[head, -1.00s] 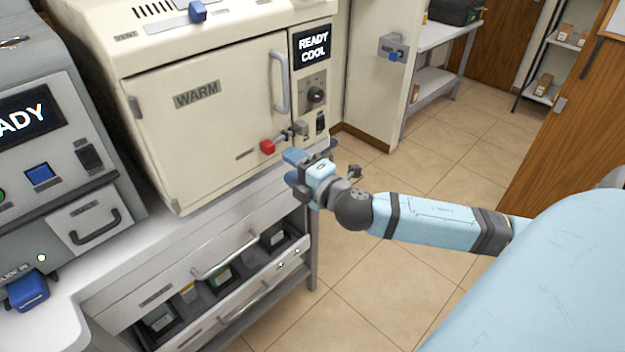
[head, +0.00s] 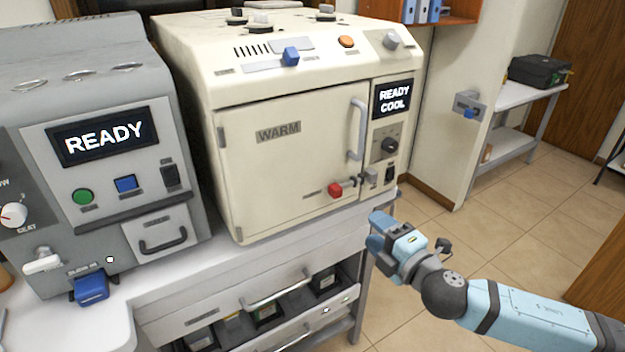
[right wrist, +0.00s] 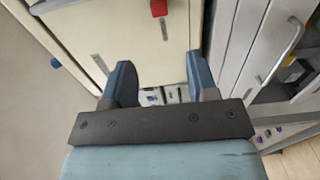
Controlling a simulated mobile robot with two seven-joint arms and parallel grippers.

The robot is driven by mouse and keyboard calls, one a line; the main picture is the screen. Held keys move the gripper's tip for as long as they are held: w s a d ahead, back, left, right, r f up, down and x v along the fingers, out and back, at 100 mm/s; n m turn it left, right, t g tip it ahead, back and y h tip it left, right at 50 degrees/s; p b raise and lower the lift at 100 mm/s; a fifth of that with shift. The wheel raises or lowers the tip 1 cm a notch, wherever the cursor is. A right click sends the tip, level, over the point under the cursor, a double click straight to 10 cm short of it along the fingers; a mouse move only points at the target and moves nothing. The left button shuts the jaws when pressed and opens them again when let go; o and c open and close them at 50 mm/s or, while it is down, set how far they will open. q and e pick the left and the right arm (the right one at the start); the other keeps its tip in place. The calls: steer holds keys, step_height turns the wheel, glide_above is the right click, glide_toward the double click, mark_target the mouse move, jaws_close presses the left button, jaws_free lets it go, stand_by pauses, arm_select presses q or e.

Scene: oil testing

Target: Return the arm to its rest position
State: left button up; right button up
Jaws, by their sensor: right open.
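My right gripper (head: 379,234) is in front of the right end of the bench, below and right of the cream oven's red knob. In the right wrist view its two blue fingers (right wrist: 160,84) stand apart with nothing between them. My right arm comes in from the lower right. My left gripper is not in view.
A cream oven (head: 290,130) reading READY COOL and a grey tester (head: 90,140) reading READY stand on the white bench (head: 215,270). An open drawer (head: 270,310) with several dark boxes is below. Tiled floor (head: 540,215) is clear to the right.

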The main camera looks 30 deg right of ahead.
steer(key=s+a+f+m+g+y, duration=0.15)
steer(key=s+a+f+m, duration=0.3)
steer(key=f, duration=0.45)
steer(key=s+a+f+m+g, duration=0.35)
steer(key=a+f+m, duration=0.25)
steer(key=f, duration=0.2)
steer(key=s+a+f+m+g, duration=0.2)
steer(key=s+a+f+m, duration=0.3)
steer(key=f, duration=0.4)
arm_select(q)
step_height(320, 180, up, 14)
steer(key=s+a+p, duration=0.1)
steer(key=p, duration=1.7)
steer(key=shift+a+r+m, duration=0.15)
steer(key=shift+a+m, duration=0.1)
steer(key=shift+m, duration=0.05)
arm_select(e)
step_height(320, 180, up, 14)
steer(key=d, duration=0.1)
steer(key=shift+s, duration=0.25)
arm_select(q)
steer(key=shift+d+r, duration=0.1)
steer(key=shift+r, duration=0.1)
arm_select(e)
steer(key=shift+r+m, duration=0.15)
steer(key=shift+m, duration=0.1)
